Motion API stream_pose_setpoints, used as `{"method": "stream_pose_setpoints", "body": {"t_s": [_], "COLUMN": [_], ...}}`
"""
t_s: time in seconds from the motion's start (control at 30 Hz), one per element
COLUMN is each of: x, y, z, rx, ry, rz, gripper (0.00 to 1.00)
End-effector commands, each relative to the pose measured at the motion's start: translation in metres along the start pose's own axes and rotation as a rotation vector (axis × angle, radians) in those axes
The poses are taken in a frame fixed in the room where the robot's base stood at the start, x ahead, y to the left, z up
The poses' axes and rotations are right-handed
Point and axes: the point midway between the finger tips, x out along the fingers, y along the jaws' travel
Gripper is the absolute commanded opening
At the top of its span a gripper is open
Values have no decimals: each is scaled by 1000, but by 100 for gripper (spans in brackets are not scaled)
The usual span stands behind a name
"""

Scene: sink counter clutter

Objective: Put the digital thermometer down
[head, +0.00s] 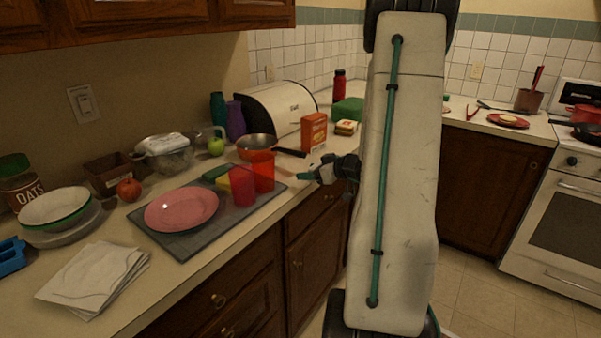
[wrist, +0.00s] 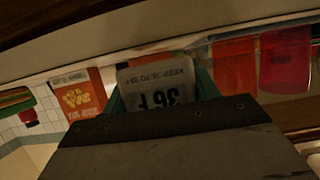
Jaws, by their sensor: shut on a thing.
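The digital thermometer (wrist: 158,78) shows in the wrist view as a pale block with dark lettering, upside down, reading something like "36 F". My gripper (wrist: 160,92) is shut on it, with a green finger on each side. In the head view my gripper (head: 312,176) is at the counter's front edge, right of the red cups and in front of the orange box. The thermometer is too small to make out clearly there. I cannot tell whether it touches the counter.
Two red cups (head: 243,187) stand on a dark grey mat (head: 185,242) with a pink plate (head: 181,208). An orange pan (head: 256,143) points its black handle towards the orange box (head: 314,132). Papers (head: 93,279) lie at the front left. Counter strips in front of the mat are bare.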

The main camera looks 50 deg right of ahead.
Motion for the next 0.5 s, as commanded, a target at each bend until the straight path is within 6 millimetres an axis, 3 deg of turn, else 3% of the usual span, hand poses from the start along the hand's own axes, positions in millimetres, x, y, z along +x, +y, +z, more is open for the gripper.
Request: {"method": "stream_pose_setpoints", "body": {"t_s": [0.17,0.33,0.5], "x": [13,40,44], "y": [-1,-1,0], "z": [-6,-17,-2], "rx": [-1,-2,1], "ry": [1,1,0], "rz": [-3,-4,1], "gripper": [37,37,37]}}
